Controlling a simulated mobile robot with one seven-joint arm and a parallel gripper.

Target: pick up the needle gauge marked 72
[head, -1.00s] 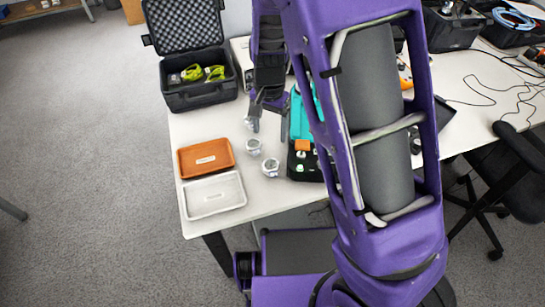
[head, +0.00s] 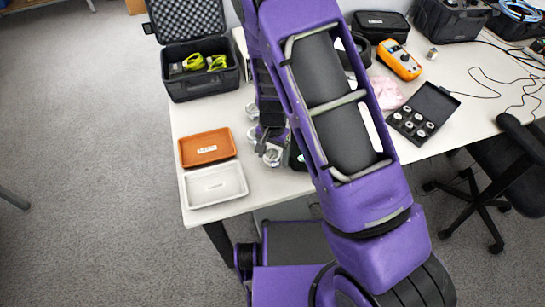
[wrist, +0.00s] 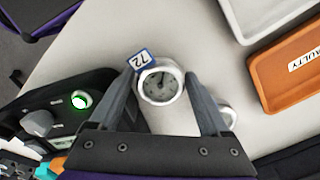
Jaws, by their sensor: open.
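Part of another gauge (wrist: 227,116) shows beyond the right finger.
An orange tray (head: 207,158) labelled FAULTY in the wrist view and a white tray (head: 238,184) lie left of the gauges. A black device with a green-lit button (wrist: 57,112) stands close to the left finger. An open black case (head: 200,88) is at the back left.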

